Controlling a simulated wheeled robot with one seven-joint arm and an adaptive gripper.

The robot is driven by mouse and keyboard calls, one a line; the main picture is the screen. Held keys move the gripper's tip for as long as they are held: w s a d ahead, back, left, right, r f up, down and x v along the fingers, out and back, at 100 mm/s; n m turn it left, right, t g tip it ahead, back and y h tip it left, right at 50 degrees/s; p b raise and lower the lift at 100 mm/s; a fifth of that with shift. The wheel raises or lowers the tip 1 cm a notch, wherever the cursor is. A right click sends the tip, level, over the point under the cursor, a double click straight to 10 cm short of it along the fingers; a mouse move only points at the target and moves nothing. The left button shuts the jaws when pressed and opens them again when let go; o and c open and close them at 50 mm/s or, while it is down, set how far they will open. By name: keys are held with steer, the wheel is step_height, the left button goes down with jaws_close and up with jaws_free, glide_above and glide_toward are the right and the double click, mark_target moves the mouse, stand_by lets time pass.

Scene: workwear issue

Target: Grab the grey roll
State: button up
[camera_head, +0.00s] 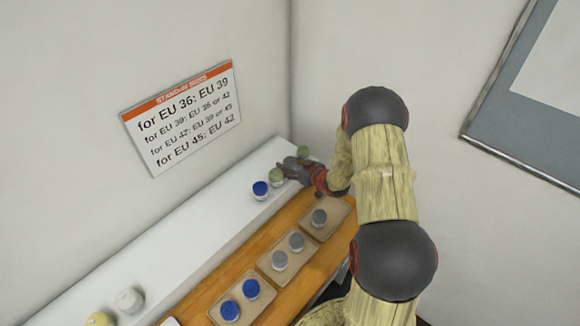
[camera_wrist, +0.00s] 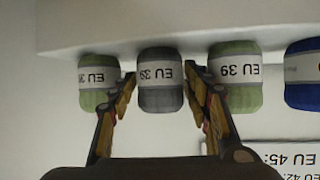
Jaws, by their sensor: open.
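In the wrist view, which shows the scene upside down, a grey roll (camera_wrist: 161,80) with a white "EU 39" label stands on the white shelf (camera_wrist: 120,30). My gripper (camera_wrist: 160,72) is open, with one finger on each side of this roll. I cannot tell whether the fingers touch it. Green rolls also labelled EU 39 stand on both sides, one at left (camera_wrist: 98,82) and one at right (camera_wrist: 235,78), close to the fingers. In the head view my gripper (camera_head: 290,168) is at the shelf's far end, and the grey roll there is hidden or too small to tell.
A blue roll (camera_wrist: 303,75) stands beyond the right green roll. Trays (camera_head: 262,264) on the orange wooden surface hold other grey rolls (camera_head: 297,241) and blue rolls (camera_head: 230,310). A white roll (camera_head: 130,300) stands on the near shelf. A size sign (camera_head: 185,118) hangs on the wall.

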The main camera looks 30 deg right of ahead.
steer(key=shift+c, duration=0.4)
steer(key=c, duration=0.7)
steer(key=shift+r, duration=0.1)
steer(key=shift+c, duration=0.8)
